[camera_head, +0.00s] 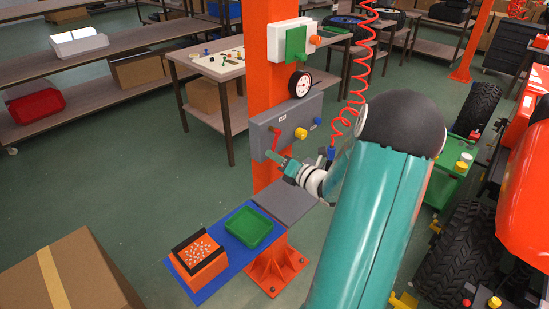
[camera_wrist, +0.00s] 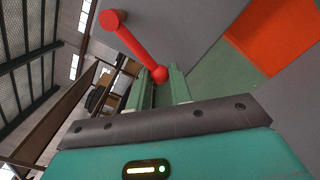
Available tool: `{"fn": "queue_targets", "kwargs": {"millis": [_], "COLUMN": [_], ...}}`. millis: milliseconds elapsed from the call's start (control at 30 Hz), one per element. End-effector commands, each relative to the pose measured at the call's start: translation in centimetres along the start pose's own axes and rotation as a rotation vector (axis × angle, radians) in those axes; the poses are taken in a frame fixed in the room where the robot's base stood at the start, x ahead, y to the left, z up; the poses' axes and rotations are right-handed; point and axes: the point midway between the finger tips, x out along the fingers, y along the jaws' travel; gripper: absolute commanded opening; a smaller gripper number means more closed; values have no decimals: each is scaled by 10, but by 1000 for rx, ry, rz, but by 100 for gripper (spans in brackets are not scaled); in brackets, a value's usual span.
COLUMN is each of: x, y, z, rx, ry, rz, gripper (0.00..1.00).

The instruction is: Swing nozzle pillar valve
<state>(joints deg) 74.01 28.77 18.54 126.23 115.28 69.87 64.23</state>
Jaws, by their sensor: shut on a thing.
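The valve is a red lever (camera_head: 275,138) on the front of a grey panel box (camera_head: 262,137), which is fixed to an orange pillar (camera_head: 262,60). In the wrist view the red lever (camera_wrist: 135,45) runs from a round pivot at upper left down to a ball end. My gripper (camera_head: 272,156) is at the lower left of the panel. In the wrist view my gripper (camera_wrist: 160,77) has its two green fingers on either side of the ball end, shut on it. The fingers partly hide the lever's lower end in the head view.
A yellow knob (camera_head: 300,133) and a blue knob (camera_head: 317,121) sit on the panel, with a gauge (camera_head: 300,84) above. A coiled red hose (camera_head: 359,75) hangs close to my arm. Below are a green tray (camera_head: 249,227) and an orange bin (camera_head: 197,262).

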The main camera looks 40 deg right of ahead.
Motion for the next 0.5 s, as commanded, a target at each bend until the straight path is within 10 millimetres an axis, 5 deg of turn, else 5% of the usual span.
{"fn": "queue_targets", "kwargs": {"millis": [500], "x": [0], "y": [-13], "z": [9], "rx": [1], "ry": [-2], "rz": [0], "gripper": [10]}}
